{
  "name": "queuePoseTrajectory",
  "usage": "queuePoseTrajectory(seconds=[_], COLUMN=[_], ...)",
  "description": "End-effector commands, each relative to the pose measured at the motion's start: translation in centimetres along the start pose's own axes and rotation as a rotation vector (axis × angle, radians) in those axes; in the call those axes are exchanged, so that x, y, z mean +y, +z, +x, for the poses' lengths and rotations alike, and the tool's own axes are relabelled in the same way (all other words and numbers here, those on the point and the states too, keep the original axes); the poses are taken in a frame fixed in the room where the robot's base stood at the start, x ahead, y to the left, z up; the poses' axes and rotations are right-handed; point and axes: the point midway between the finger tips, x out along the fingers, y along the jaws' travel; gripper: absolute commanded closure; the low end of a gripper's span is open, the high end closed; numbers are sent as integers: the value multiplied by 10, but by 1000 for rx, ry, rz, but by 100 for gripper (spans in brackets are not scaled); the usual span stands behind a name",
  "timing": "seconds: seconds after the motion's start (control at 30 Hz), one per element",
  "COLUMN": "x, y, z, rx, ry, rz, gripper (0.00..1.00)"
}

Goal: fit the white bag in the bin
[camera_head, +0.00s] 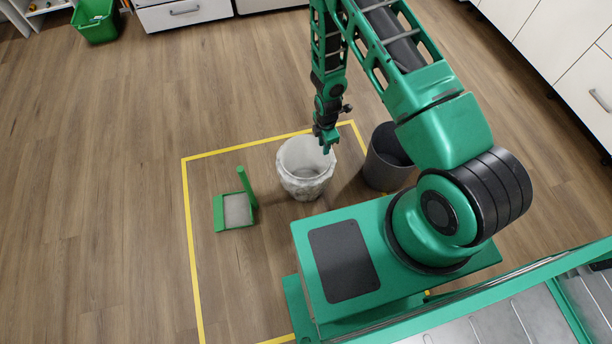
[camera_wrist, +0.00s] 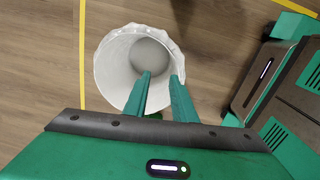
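The white bag (camera_head: 303,182) stands upright on the floor with a wide round mouth and crumpled lower sides. In the wrist view its wavy rim (camera_wrist: 112,50) and pale grey round bottom show; I cannot tell whether a bin is inside it. A dark grey bin (camera_head: 385,165) stands to its right, apart from it, partly hidden by my arm. My gripper (camera_head: 327,149) points down at the right side of the bag's mouth. In the wrist view its fingers (camera_wrist: 161,77) are apart, with the right finger at the rim; nothing is visibly clamped.
A green dustpan (camera_head: 235,210) with an upright handle lies left of the bag. Yellow tape (camera_head: 188,220) marks a floor area around these things. A green crate (camera_head: 97,20) and white cabinets (camera_head: 185,12) are at the back. Floor left of the tape is clear.

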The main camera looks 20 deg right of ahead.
Motion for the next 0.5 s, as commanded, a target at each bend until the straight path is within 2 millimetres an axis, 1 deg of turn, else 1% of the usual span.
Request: queuePoseTrajectory(seconds=[0.03, 0.1, 0.2, 0.3, 0.5], x=[-11, -21, -34, -45, -52], y=[-9, -19, -30, -38, -43], z=[22, 46, 73, 91, 112], rx=[8, 18, 30, 38, 45], ry=[-7, -4, -1, 2, 6], rz=[-50, -116, -192, -241, -278], gripper=[76, 76, 76, 76, 76])
